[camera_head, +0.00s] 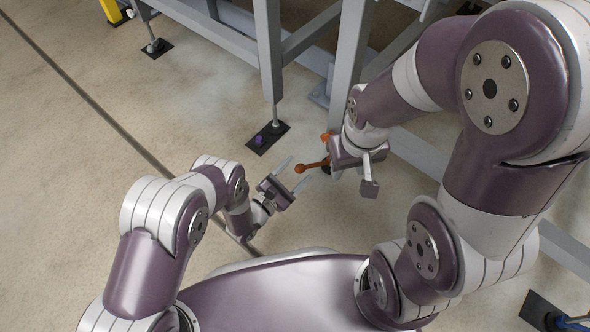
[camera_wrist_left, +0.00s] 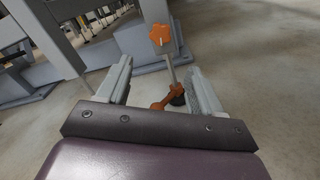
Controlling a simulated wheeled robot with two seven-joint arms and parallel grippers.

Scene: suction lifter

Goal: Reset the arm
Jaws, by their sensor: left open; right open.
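My left gripper (camera_head: 295,174) is open and empty in the head view, low in the middle of the picture, its fingers pointing up and right. In the left wrist view its two fingers (camera_wrist_left: 163,82) stand wide apart. An orange lever (camera_head: 313,165) with a round end lies just beyond those fingertips; it also shows between the fingers in the left wrist view (camera_wrist_left: 166,101). An orange star-shaped knob (camera_wrist_left: 162,36) stands above it on a grey post. My right gripper (camera_head: 364,178) is open, right of the lever, pointing down; one finger is mostly hidden.
A grey metal frame (camera_head: 270,55) with legs on black foot plates (camera_head: 268,137) stands at the back. Its rails run behind my right arm. Bare concrete floor (camera_head: 90,170) with a dark seam fills the left. A yellow post (camera_head: 112,10) is at the top left.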

